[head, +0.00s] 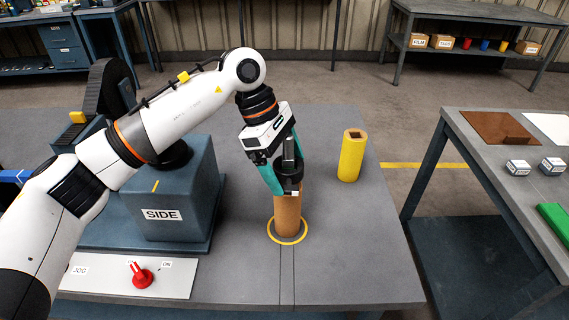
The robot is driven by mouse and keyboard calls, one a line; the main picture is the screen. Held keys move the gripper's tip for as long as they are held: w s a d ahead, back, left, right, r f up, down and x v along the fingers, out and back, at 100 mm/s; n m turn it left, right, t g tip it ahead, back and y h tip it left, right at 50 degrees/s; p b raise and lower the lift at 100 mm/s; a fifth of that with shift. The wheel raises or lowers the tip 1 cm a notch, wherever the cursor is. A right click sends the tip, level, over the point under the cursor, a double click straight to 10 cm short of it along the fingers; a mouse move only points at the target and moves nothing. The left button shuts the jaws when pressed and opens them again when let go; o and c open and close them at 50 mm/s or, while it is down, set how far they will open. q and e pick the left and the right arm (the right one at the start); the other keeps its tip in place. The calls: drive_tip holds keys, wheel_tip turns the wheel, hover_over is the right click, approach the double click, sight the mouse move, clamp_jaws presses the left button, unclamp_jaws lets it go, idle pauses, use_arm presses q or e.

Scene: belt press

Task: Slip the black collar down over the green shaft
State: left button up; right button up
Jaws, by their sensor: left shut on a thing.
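My left gripper (287,184), with teal fingers, points down over the grey table and is shut on a dark ring-like piece, apparently the black collar (290,177). The gripper partly hides the collar. Directly below it, an orange-brown upright cylinder (287,215) stands inside a yellow ring marking. The collar is at the cylinder's top end; I cannot tell whether it is around the cylinder or just above it. No green shaft shows; this cylinder is orange-brown. My right gripper is not in view.
A yellow cylinder (350,156) with a square hole stands to the right on the table. A blue-grey block marked SIDE (178,190) is left, behind a panel with a red knob (140,276). A second table (480,150) at right holds small boxes and a green piece.

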use_arm(q)
drive_tip(key=shift+s+a+f, duration=0.1)
drive_tip(key=shift+s+f, duration=0.05)
drive_tip(key=shift+f, duration=0.25)
drive_tip(key=shift+r, duration=0.3)
idle(0.3)
drive_tip(key=shift+w, duration=0.2)
drive_tip(key=shift+r, duration=0.1)
idle(0.4)
drive_tip(key=shift+b, duration=0.5)
idle(0.6)
drive_tip(key=shift+s+f+b, duration=0.1)
drive_tip(key=shift+f+b, duration=0.2)
drive_tip(key=shift+s+f, duration=0.1)
drive_tip(key=shift+f, duration=0.05)
idle(0.5)
drive_tip(key=shift+r, duration=0.25)
drive_tip(key=o, duration=0.9)
